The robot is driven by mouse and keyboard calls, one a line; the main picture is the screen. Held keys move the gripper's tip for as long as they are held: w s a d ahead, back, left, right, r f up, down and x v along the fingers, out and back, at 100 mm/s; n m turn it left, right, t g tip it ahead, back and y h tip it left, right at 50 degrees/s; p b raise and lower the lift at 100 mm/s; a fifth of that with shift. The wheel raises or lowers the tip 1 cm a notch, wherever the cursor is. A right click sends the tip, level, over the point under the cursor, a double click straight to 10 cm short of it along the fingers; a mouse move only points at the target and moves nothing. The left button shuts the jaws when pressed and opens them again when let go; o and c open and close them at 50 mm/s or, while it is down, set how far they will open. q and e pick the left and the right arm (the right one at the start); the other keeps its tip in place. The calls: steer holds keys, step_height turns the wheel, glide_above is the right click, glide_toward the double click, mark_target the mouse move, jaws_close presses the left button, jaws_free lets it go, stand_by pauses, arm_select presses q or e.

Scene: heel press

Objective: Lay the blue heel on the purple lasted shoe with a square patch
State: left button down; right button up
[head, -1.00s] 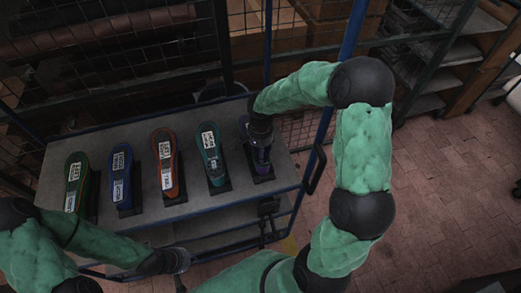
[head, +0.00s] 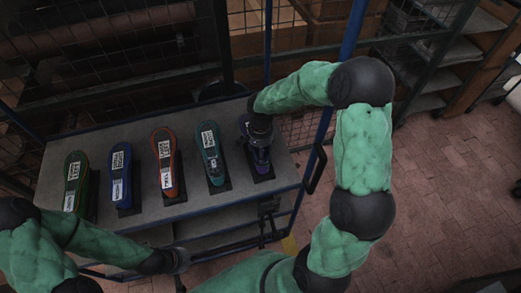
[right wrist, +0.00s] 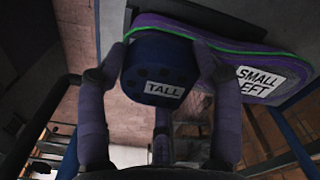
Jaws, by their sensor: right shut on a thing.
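The purple lasted shoe (head: 262,168) lies at the right end of the row on the grey table. My right gripper (head: 258,142) is over it and hides much of it. In the right wrist view the shoe (right wrist: 225,48) has a green line along its edge and a white label partly reading "SMALL". A dark blue heel (right wrist: 160,65) marked "TALL" is between the fingers of my right gripper, shut on it. The heel overlaps the near end of the shoe in this view; I cannot tell whether they touch. My left gripper (head: 180,260) is at the table's front edge, its jaws unclear.
Green (head: 75,182), blue (head: 121,175), orange (head: 165,163) and teal (head: 211,153) labelled shoes stand in a row to the left. Wire mesh and a blue post (head: 352,30) rise behind the table. Bare table top lies in front of the row.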

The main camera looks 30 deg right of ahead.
steer(key=shift+f+b, duration=0.3)
steer(key=shift+f, duration=0.05)
steer(key=o, duration=1.3)
step_height(320, 180, up, 12)
steer(key=shift+r, duration=0.1)
stand_by(0.6)
